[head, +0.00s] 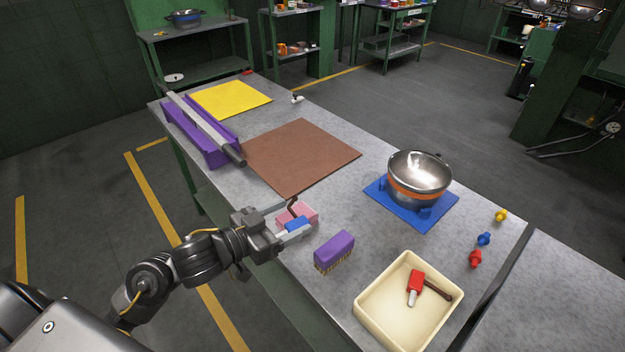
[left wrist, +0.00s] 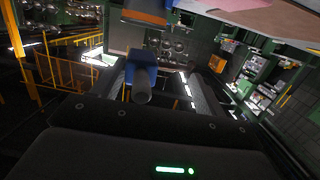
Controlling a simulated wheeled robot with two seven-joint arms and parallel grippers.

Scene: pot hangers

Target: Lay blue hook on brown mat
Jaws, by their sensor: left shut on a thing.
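The blue hook (head: 297,223) is between the fingers of my left gripper (head: 294,219), which is shut on it above the table's near left edge. A dark brown curved part rises beside the blue part. In the left wrist view the blue hook (left wrist: 143,60) shows between the fingers, with a grey round end towards the palm. The brown mat (head: 303,157) lies flat and bare on the table, beyond the gripper. My right gripper is not in view.
A pink block (head: 309,210) lies by the gripper; a purple brush (head: 334,252) stands to its right. A pot (head: 420,176) sits on a blue base (head: 447,210). A purple rack (head: 186,136) borders the mat's left.

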